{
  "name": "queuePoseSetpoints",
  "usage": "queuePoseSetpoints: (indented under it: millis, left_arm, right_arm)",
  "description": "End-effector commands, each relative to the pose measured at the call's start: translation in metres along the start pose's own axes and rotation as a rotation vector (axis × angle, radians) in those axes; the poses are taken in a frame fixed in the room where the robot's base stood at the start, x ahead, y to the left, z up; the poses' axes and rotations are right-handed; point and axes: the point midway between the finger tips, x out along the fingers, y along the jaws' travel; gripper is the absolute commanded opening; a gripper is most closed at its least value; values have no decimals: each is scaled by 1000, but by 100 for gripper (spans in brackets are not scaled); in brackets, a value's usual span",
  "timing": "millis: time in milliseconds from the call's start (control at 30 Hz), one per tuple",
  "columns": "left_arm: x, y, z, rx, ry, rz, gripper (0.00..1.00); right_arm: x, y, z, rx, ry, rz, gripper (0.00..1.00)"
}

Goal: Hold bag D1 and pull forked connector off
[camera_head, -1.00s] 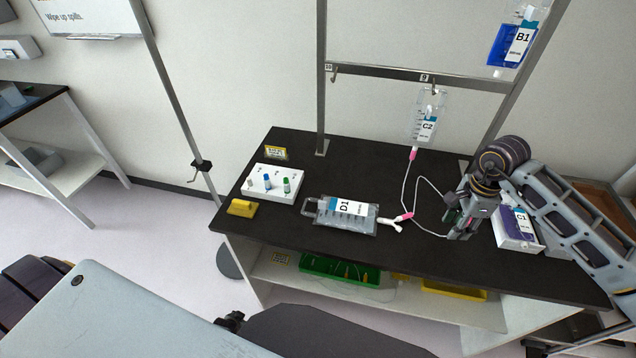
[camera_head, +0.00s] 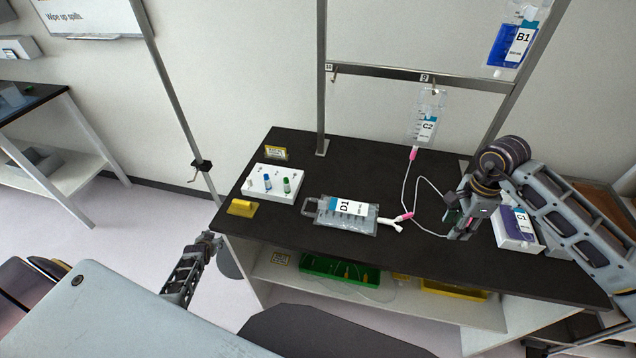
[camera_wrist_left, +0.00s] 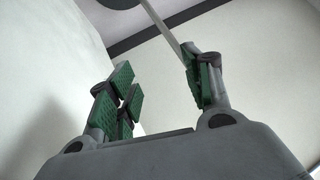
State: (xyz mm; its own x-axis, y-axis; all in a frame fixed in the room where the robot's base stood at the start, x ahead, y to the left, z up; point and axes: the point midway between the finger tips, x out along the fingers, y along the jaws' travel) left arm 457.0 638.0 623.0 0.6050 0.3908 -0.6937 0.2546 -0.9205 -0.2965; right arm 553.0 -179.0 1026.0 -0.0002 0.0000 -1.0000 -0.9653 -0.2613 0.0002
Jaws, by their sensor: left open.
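Bag D1 (camera_head: 345,210) lies flat on the black bench top, with its white end to the right. The forked connector (camera_head: 395,224), white with a pink piece, sits at that end with thin white tubes running from it. My left gripper (camera_head: 208,243) is at the bench's front left corner, away from the bag. In the left wrist view it (camera_wrist_left: 160,85) is open and empty, green pads apart. My right gripper (camera_head: 462,226) is right of the connector, near a tube end.
Bag C2 (camera_head: 427,118) hangs from the metal rail above, with a tube running down. Bag C1 (camera_head: 517,228) is in a white box on the right.

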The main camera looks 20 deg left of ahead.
Motion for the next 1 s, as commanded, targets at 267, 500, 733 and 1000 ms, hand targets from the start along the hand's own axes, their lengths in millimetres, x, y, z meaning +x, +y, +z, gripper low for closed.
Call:
queuePoseSetpoints:
  millis: [267, 500, 733, 1000]
  left_arm:
    - [0, -28, -99, -90, 65, -3, 50]
    - [-10, -32, -186, -182, 90, 29, 50]
    - [-28, -30, -266, -277, 96, 64, 50]
    - [-63, -21, -357, -398, 90, 104, 50]
  right_arm:
    - [0, 0, 0, 0, 0, 0, 36]
    - [0, 0, 0, 0, 0, 0, 36]
    - [0, 0, 0, 0, 0, 0, 36]
    - [0, 0, 0, 0, 0, 0, 36]
